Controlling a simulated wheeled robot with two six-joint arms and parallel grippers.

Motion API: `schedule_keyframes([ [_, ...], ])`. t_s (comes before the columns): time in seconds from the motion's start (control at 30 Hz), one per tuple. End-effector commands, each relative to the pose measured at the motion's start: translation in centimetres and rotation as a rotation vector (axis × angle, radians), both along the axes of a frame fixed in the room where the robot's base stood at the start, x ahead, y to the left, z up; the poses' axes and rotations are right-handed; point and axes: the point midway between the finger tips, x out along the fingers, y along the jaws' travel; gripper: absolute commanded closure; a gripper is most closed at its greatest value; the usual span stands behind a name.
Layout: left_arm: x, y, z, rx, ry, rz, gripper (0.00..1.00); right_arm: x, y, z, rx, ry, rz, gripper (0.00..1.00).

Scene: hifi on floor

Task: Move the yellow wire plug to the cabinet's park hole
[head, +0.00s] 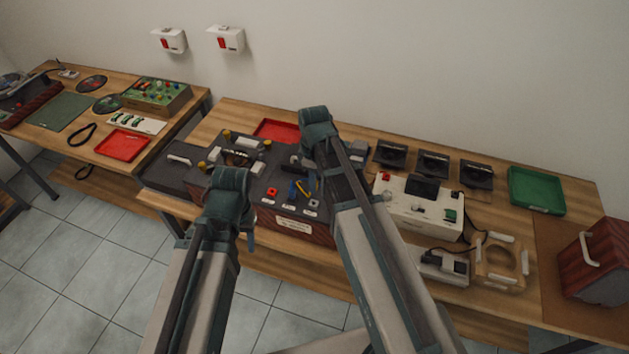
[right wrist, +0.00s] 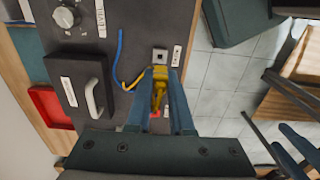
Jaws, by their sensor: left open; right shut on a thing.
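The dark-topped cabinet (head: 300,226) with a wooden front stands on the bench. In the right wrist view, my right gripper (right wrist: 160,82) is shut on the yellow wire plug (right wrist: 159,74), just beside a grey square socket (right wrist: 160,55) with a label. I cannot tell whether the plug touches the panel. The yellow wire (head: 304,187) also shows in the head view. A blue wire (right wrist: 119,55) lies beside it. A red socket (head: 272,192) is on the panel. My left gripper (head: 250,238) is open, in front of the cabinet and partly hidden by its wrist.
A knob (right wrist: 66,17) and a white handle (right wrist: 94,98) stand up from the cabinet top. A white device (head: 418,212) is at its right, with a green tray (head: 536,190) beyond. A red tray (head: 277,131) lies behind. Open floor lies in front.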

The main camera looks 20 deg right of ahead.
Motion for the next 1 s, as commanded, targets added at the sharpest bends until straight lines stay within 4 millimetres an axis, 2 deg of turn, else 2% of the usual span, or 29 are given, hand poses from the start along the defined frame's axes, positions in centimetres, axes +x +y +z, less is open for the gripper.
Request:
schedule_keyframes([
  [0.27, 0.0, 0.0, -0.7, 0.000, 0.000, 0.001, 0.50, 0.0, 0.0, -0.7, 0.000, 0.000, 0.000, 1.00],
  [0.8, 0.0, 0.0, -4.7, 0.000, 0.000, 0.002, 0.50, 0.0, 0.0, -4.7, 0.000, 0.000, 0.000, 1.00],
  [1.0, 0.0, 0.0, -4.9, 0.000, 0.000, 0.002, 0.50, 0.0, 0.0, -4.9, 0.000, 0.000, 0.000, 1.00],
])
